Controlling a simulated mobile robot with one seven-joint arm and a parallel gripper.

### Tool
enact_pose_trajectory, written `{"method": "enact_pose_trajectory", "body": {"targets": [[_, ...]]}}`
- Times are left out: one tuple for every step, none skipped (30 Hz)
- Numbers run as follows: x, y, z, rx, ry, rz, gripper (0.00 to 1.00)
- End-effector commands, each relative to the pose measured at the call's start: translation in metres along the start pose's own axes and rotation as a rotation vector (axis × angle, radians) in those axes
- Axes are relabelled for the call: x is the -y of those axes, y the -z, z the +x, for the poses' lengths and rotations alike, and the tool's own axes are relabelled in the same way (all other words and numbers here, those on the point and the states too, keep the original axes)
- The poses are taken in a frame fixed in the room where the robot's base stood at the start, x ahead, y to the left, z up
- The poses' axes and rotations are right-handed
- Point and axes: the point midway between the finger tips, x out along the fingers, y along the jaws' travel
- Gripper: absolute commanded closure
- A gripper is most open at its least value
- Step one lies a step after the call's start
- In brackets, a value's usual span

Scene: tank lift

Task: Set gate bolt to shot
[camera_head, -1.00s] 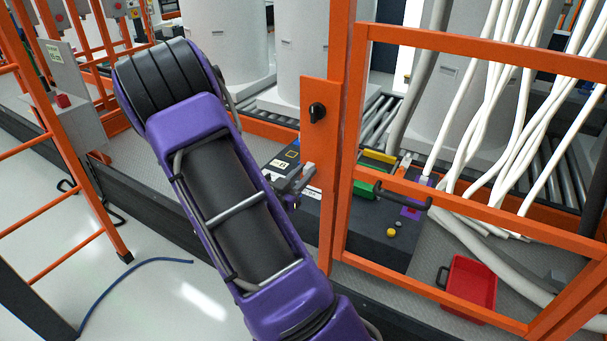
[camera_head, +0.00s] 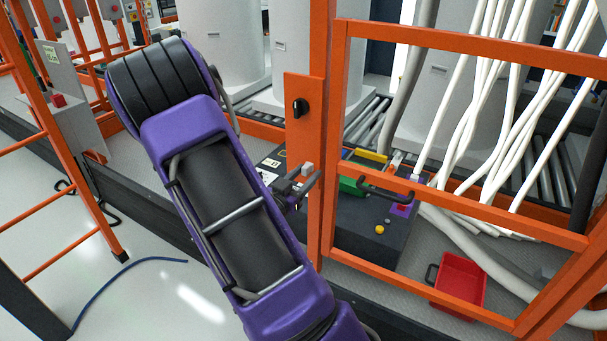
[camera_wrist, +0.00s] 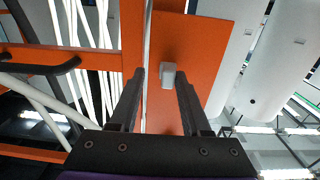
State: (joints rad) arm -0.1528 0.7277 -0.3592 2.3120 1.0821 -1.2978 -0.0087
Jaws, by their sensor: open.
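The orange gate (camera_head: 343,150) has an upright post with an orange plate (camera_head: 303,135) that carries a black knob (camera_head: 299,108). In the wrist view, a small pale grey knob (camera_wrist: 168,74) lies between the two open, dark fingertips (camera_wrist: 157,84), in front of the orange plate (camera_wrist: 205,50). It looks like the bolt's handle, but I cannot tell for certain. The fingers appear apart from it on both sides. The bolt's bar is not clearly visible.
A black gate handle (camera_head: 385,192) sticks out right of the post. A dark console (camera_head: 350,235) with coloured parts stands behind the gate. A red bin (camera_head: 460,285) is at the lower right. White cables (camera_head: 480,110) hang behind the gate. Orange rails stand at the left.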

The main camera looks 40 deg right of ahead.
Motion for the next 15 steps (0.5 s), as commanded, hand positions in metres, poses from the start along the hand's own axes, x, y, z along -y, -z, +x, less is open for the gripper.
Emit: {"method": "enact_pose_trajectory", "body": {"targets": [[0.001, 0.0, 0.0, -0.001, 0.002, 0.001, 0.5], [0.001, 0.0, 0.0, -0.001, 0.003, 0.001, 0.5], [0.002, 0.001, 0.0, -0.001, 0.004, 0.002, 0.5], [0.002, 0.001, 0.0, -0.001, 0.004, 0.002, 0.5], [0.002, 0.001, 0.0, -0.001, 0.005, 0.002, 0.5], [0.003, 0.001, 0.0, -0.002, 0.005, 0.002, 0.5], [0.003, 0.001, 0.0, -0.002, 0.006, 0.003, 0.5], [0.003, 0.001, -0.001, -0.002, 0.006, 0.003, 0.5], [0.003, 0.001, -0.002, -0.001, 0.007, 0.003, 0.5], [0.004, 0.001, -0.004, -0.001, 0.007, 0.003, 0.5], [0.004, 0.001, -0.007, 0.0, 0.008, 0.003, 0.5], [0.004, 0.001, -0.011, 0.0, 0.01, 0.003, 0.5], [0.005, 0.001, -0.015, 0.0, 0.01, 0.003, 0.5], [0.004, 0.001, -0.02, 0.0, 0.01, 0.003, 0.5], [0.004, 0.001, -0.028, -0.001, 0.011, 0.002, 0.5]]}}
